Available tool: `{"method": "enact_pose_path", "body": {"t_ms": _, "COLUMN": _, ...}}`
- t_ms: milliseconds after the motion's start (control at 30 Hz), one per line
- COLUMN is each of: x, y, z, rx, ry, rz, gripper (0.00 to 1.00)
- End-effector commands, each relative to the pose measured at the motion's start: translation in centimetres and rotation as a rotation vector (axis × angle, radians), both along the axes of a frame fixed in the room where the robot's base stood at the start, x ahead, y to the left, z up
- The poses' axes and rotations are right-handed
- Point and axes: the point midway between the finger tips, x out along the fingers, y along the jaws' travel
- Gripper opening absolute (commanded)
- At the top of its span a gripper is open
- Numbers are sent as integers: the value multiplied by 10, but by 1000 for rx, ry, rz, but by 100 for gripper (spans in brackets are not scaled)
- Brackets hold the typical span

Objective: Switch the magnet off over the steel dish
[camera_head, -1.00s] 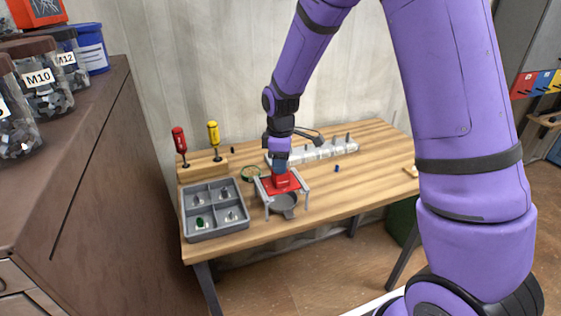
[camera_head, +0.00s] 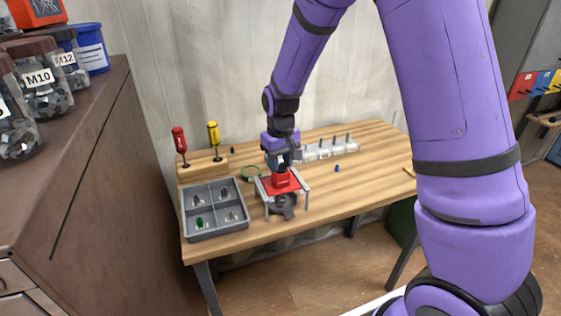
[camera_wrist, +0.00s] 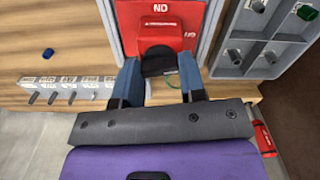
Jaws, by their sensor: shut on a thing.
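Dark contents seem to show in the dish, too small to make out. My gripper (camera_head: 281,167) is above the magnet, shut on its raised knob. In the wrist view the blue fingers of my gripper (camera_wrist: 160,84) are on either side of the red and black knob (camera_wrist: 158,45). Labels on the red plate appear upside down, like "ON". The dish is hidden in the wrist view.
A grey four-compartment tray (camera_head: 215,181) with small pieces stands close on the left. A wooden block with red and yellow screwdrivers (camera_head: 213,134) is behind it. A labelled rack of pegs (camera_head: 330,150) and a small blue piece (camera_head: 337,168) lie behind right. The bench's right side is mostly clear.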

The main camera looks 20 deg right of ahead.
Motion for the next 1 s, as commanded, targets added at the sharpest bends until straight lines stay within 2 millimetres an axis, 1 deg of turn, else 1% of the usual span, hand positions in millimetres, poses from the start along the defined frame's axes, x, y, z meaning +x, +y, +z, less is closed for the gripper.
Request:
{"method": "enact_pose_path", "body": {"t_ms": 200, "x": 0, "y": 0, "z": 0, "rx": 0, "ry": -1, "rz": -119, "gripper": 14}}
{"method": "enact_pose_path", "body": {"t_ms": 400, "x": 0, "y": 0, "z": 0, "rx": 0, "ry": -1, "rz": -181, "gripper": 14}}
{"method": "enact_pose_path", "body": {"t_ms": 933, "x": 0, "y": 0, "z": 0, "rx": 0, "ry": -1, "rz": -205, "gripper": 14}}
{"method": "enact_pose_path", "body": {"t_ms": 967, "x": 0, "y": 0, "z": 0, "rx": 0, "ry": -1, "rz": -205, "gripper": 40}}
{"method": "enact_pose_path", "body": {"t_ms": 1000, "x": 0, "y": 0, "z": 0, "rx": 0, "ry": -1, "rz": -205, "gripper": 49}}
